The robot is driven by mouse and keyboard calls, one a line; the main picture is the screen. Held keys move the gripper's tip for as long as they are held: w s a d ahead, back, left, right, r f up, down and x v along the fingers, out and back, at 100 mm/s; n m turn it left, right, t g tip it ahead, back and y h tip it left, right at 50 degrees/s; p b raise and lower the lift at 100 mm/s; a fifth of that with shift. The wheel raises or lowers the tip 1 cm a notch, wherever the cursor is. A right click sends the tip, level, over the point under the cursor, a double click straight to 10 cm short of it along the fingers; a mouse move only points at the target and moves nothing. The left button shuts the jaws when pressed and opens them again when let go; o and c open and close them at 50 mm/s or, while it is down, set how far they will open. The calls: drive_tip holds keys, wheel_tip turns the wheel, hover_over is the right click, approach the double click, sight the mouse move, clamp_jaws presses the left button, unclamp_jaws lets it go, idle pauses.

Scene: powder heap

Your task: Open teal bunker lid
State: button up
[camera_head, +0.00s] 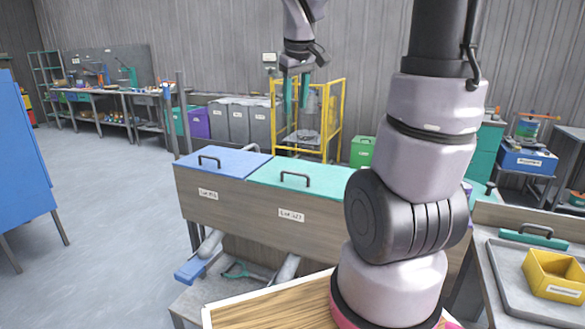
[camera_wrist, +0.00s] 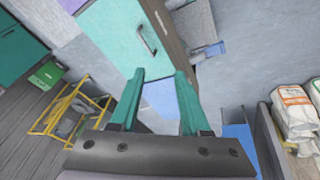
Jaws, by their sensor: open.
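The teal bunker lid (camera_head: 310,174) lies flat and shut on a wood-fronted bunker, with a dark bar handle (camera_head: 294,179) near its front edge. My arm hides its right part. A blue lid (camera_head: 228,160) lies shut to its left. My gripper (camera_head: 296,103) has two teal fingers, hanging open and empty above and apart from the bunker. In the wrist view, the teal lid (camera_wrist: 115,35) and its handle (camera_wrist: 147,40) lie beyond the open fingertips (camera_wrist: 158,74). Part of the blue lid (camera_wrist: 161,98) shows between the fingers.
A yellow frame (camera_head: 341,115) and a green box (camera_head: 361,152) stand behind the bunker. A tray (camera_head: 510,285) with a yellow bin (camera_head: 555,275) is at the right. A blue panel (camera_head: 22,150) stands at the left. The floor left of the bunker is clear.

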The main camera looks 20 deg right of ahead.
drive_tip(key=w+d+f+n, duration=0.1)
drive_tip(key=w+f, duration=0.3)
drive_tip(key=f, duration=0.4)
drive_tip(key=w+d+f+n+g, duration=0.1)
drive_tip(key=w+d+f+n, duration=0.1)
drive_tip(key=w+f, duration=0.3)
drive_tip(key=w+d+f+n+g, duration=0.1)
drive_tip(key=w+f, duration=0.4)
drive_tip(key=f, duration=0.7)
drive_tip(key=shift+w+d+f+n+h, duration=0.1)
drive_tip(key=shift+d+n+h, duration=0.15)
drive_tip(key=shift+n, duration=0.35)
drive_tip(key=shift+w+d+f+n+h, duration=0.15)
drive_tip(key=shift+d+n, duration=0.2)
drive_tip(key=shift+n, duration=0.25)
drive_tip(key=shift+r, duration=0.15)
drive_tip(key=shift+c, duration=0.4)
clamp_jaws()
drive_tip(key=shift+r, duration=0.1)
